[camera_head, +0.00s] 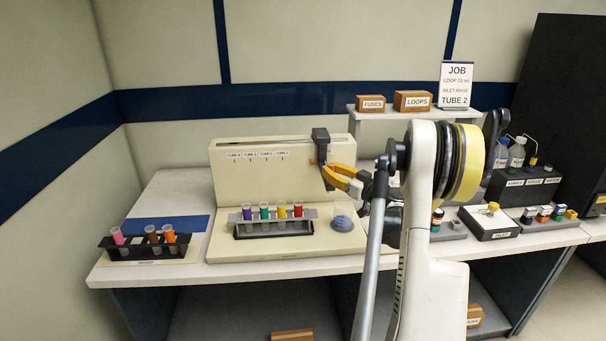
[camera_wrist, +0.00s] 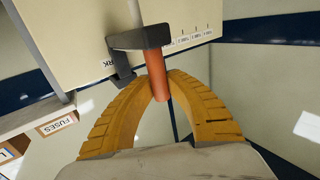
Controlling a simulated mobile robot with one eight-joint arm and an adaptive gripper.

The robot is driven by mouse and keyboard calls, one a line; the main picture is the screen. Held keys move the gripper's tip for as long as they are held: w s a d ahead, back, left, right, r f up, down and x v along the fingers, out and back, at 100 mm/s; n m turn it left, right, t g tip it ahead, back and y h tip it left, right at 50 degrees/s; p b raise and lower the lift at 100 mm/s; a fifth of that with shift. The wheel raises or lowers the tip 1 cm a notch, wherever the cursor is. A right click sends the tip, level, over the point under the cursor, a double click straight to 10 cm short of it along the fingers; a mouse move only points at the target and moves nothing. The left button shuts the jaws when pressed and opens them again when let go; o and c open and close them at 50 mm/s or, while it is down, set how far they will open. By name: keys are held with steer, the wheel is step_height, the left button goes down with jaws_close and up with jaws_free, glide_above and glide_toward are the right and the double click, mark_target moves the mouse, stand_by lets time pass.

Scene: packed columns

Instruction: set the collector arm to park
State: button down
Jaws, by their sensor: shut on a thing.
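The collector arm (camera_head: 320,146) is a dark block on the slotted rail of the cream panel, towards its right end and right of the tube labels. In the wrist view, its dark body (camera_wrist: 142,38) carries an orange-red peg (camera_wrist: 157,76). My gripper (camera_head: 328,172) has yellow fingers and comes from the right. In the wrist view, my gripper (camera_wrist: 158,80) is shut on the peg, one finger on each side. A label ending in "RK" (camera_wrist: 106,63) shows beside the arm, its start hidden by the arm.
Another tube rack (camera_head: 150,250) is at the left. A shelf behind holds the FUSES box (camera_head: 371,103), LOOPS box (camera_head: 412,101) and JOB card (camera_head: 456,84).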

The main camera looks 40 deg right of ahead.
steer(key=s+d, duration=0.3)
steer(key=d, duration=0.2)
steer(key=shift+s, duration=0.25)
steer(key=shift+d, duration=0.15)
steer(key=c, duration=1.3)
jaws_free()
steer(key=shift+s+d, duration=0.15)
steer(key=s, duration=1.2)
steer(key=shift+w, duration=0.1)
